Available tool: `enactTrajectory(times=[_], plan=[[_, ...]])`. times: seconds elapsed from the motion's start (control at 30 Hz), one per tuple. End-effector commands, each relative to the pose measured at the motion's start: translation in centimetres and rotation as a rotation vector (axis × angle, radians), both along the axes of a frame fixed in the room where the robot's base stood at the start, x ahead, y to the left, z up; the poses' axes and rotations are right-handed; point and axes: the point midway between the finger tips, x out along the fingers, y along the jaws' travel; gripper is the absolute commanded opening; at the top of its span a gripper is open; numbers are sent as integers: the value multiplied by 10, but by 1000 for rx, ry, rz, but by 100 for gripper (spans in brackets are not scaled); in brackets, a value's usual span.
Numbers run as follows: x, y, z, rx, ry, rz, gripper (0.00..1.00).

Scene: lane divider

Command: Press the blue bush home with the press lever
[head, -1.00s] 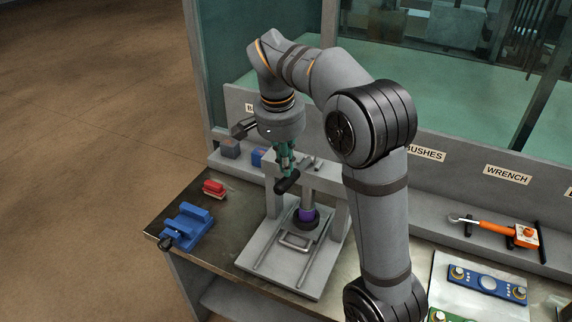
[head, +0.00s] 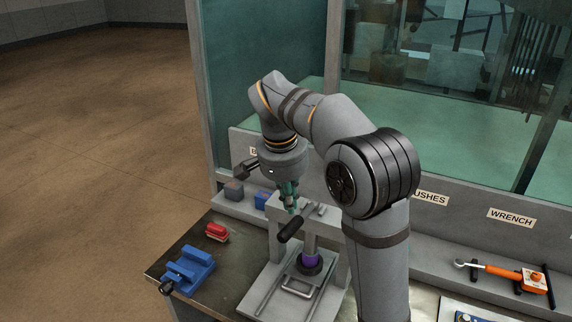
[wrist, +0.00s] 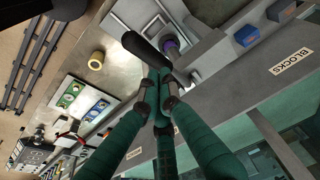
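The press (head: 338,262) stands on the bench with a grey frame and base plate. Its lever ends in a black handle (head: 290,229), which also shows in the wrist view (wrist: 145,48). A purple-blue bush (head: 310,259) stands in a dark ring under the grey ram; it also shows in the wrist view (wrist: 171,43). How deep it sits cannot be told. My gripper (head: 291,207) has teal fingers pointing down just above the handle. In the wrist view its fingertips (wrist: 160,82) are drawn together with nothing visible between them. Contact with the lever cannot be told.
A blue vise (head: 188,268) and a red block (head: 216,232) stand on the bench left of the press. A grey block (head: 233,190) and a blue block (head: 262,199) lie on the shelf behind. An orange wrench (head: 510,275) lies far right.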

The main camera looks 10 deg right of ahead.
Motion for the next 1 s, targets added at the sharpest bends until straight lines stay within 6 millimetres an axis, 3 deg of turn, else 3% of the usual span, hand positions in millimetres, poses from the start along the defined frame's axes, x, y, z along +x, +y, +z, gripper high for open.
enactTrajectory(times=[0.03,0.2,0.4,0.67,1.0], plan=[[-1,3,18,1,-8,0,0],[-8,9,57,2,-9,0,0],[-14,13,88,0,-8,2,0],[-14,31,96,-2,-4,4,0],[2,-3,107,26,-8,-136,0]])
